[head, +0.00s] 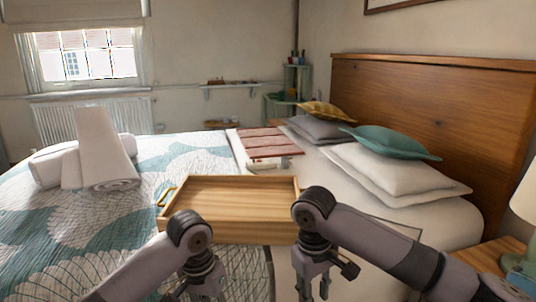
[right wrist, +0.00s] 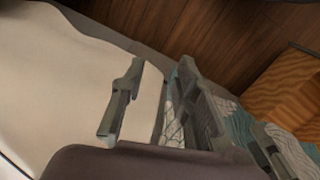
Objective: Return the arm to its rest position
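My right arm comes in from the right in the head view, bent, with its gripper (head: 313,288) hanging down in front of the wooden tray. In the right wrist view its two fingers (right wrist: 158,100) stand apart with nothing between them. Pale bedding and a patterned blue-white cloth show beyond the fingers. My left gripper (head: 205,292) points down at the bottom of the head view, left of the right one. Its fingertips are cut off by the picture edge, so its opening is unclear.
A wooden tray (head: 255,231) lies on the bed just beyond both arms. Rolled white towels (head: 100,160) are at left. Pillows (head: 390,172) lie by the wooden headboard (head: 430,110) at right. A bedside table (head: 490,256) with a lamp (head: 525,215) stands at right, near my right arm.

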